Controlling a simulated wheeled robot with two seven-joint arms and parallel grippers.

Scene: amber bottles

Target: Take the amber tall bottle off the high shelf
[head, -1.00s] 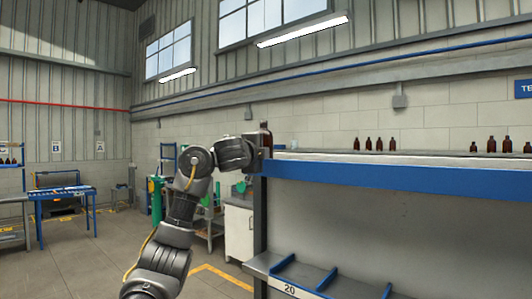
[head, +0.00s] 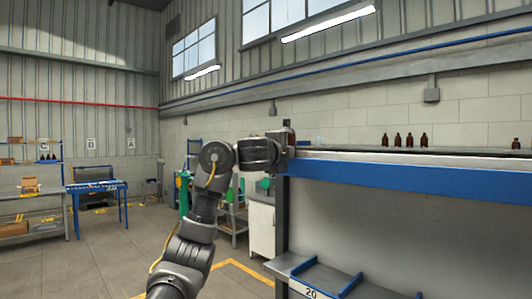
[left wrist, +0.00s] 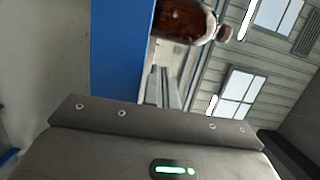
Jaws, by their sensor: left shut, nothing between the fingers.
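The amber tall bottle (head: 289,134) stands at the left end of the high shelf (head: 420,181), partly hidden by my left gripper (head: 286,149). In the left wrist view the bottle (left wrist: 183,20) appears sideways and cut off by the top edge, with its cap to the right. My left gripper's fingers (left wrist: 162,72) are shut and empty, pointing toward the bottle. A gap shows between fingertips and bottle in that view. The shelf's blue front beam (left wrist: 118,55) runs close beside the fingers. My right gripper is not in view.
Several smaller amber bottles (head: 404,140) stand farther right on the same shelf, with another (head: 515,143) at the far right. A lower shelf with blue dividers (head: 318,273) is below. A blue table (head: 97,186) stands at the left, with open floor before it.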

